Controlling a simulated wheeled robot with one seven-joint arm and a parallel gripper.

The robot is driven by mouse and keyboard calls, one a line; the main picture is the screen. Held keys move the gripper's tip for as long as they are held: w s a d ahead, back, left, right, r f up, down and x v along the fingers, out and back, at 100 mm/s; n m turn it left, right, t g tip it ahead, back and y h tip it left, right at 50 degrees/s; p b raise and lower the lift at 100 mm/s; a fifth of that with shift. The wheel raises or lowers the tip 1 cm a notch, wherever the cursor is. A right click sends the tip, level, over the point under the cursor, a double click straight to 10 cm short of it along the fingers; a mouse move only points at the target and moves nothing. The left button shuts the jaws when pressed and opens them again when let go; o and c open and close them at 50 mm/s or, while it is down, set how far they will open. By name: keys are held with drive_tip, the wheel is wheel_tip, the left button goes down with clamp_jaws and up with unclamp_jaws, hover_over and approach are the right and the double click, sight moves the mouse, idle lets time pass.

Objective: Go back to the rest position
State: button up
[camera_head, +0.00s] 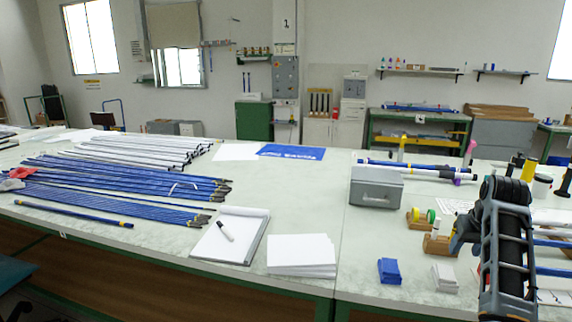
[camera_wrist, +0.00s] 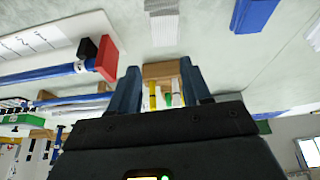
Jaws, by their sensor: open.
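My gripper (camera_wrist: 163,82) shows in the wrist view with its two blue-grey fingers spread apart and nothing held between them. A wooden block (camera_wrist: 160,70) with small yellow, green and white items shows beyond the gap between the fingers; I cannot tell the distance. In the head view my dark arm reaches in at the right, with the gripper (camera_head: 460,238) low over the bench beside a small wooden holder (camera_head: 436,245). The arm hides part of the bench there.
The bench (camera_head: 345,225) carries blue rods (camera_head: 120,185) and white rods (camera_head: 140,150) at left, a clipboard (camera_head: 230,235), a paper stack (camera_head: 301,255) and a grey box (camera_head: 376,187). Blue (camera_head: 389,271) and white (camera_head: 444,278) stacks lie near the front edge. Bare bench lies around them.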

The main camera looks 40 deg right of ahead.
drive_tip(key=shift+n+t+h, duration=0.3)
drive_tip(key=shift+n+h, duration=0.1)
drive_tip(key=shift+n, duration=0.1)
drive_tip(key=a+f, duration=0.2)
drive_tip(key=f, duration=0.1)
drive_tip(key=w+a+f, duration=0.1)
drive_tip(key=a+f, duration=0.2)
drive_tip(key=shift+w+a, duration=0.1)
drive_tip(key=shift+a, duration=0.2)
drive_tip(key=s+a+f+n+t, duration=0.2)
drive_tip(key=a+f, duration=0.2)
drive_tip(key=a, duration=0.8)
drive_tip(key=s+a+f+n+t, duration=0.2)
drive_tip(key=a+f+n+t, duration=0.15)
drive_tip(key=a, duration=0.85)
drive_tip(key=s+a+r+n+t+y, duration=0.1)
drive_tip(key=s+a+r+n+t, duration=0.2)
drive_tip(key=s+a, duration=0.8)
drive_tip(key=s+a+r+t+y, duration=0.3)
drive_tip(key=s+a+r, duration=0.4)
drive_tip(key=r, duration=0.5)
drive_tip(key=a, duration=0.2)
drive_tip(key=shift+s+a+r, duration=0.15)
drive_tip(key=shift+a+r, duration=0.15)
drive_tip(key=shift+a, duration=0.1)
drive_tip(key=shift+n, duration=0.25)
